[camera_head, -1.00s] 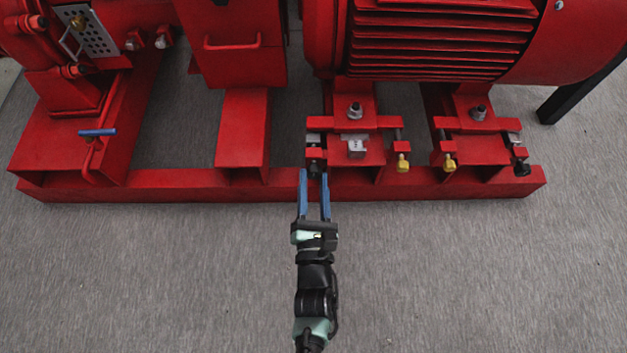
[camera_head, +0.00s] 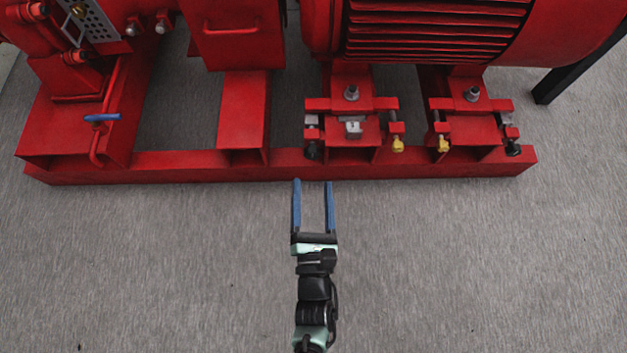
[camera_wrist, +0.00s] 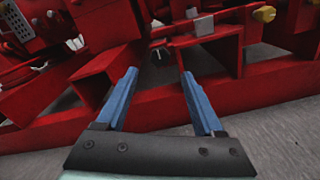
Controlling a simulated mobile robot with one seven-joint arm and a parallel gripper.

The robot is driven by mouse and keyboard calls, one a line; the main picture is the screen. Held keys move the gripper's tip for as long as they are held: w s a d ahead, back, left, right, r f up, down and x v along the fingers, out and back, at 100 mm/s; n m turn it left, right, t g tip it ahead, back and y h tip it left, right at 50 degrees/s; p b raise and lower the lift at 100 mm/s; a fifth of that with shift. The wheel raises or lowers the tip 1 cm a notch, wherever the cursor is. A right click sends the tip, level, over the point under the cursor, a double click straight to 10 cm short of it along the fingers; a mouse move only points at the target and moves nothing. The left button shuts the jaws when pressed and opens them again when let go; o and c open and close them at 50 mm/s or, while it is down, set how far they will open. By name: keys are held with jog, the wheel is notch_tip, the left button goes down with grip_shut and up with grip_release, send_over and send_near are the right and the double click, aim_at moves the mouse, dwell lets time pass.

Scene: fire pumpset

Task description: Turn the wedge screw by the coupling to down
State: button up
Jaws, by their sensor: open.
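The wedge screws sit at the motor feet on the red base frame. The one nearest the red coupling housing (camera_head: 236,40) has a black end (camera_head: 312,150) and hangs at the left side of the left foot (camera_head: 352,105). Which way it is turned is too small to tell. My gripper (camera_head: 313,184) is open and empty, its blue fingers pointing at the frame. Its tips are just short of that black end, apart from it in the picture. In the wrist view, the open fingers (camera_wrist: 158,73) frame the frame's front rail; the screw is dark and unclear between them.
Yellow-ended screws (camera_head: 398,145) and (camera_head: 443,144) and another black-ended one (camera_head: 514,148) sit farther right. A blue-handled valve (camera_head: 102,117) is at the left. The front rail (camera_head: 200,166) runs across below the feet. The grey floor in front is clear.

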jog(key=s+p, duration=0.1)
jog(key=s, duration=0.5)
jog(key=shift+s+p, duration=0.3)
jog(key=shift+p, duration=0.1)
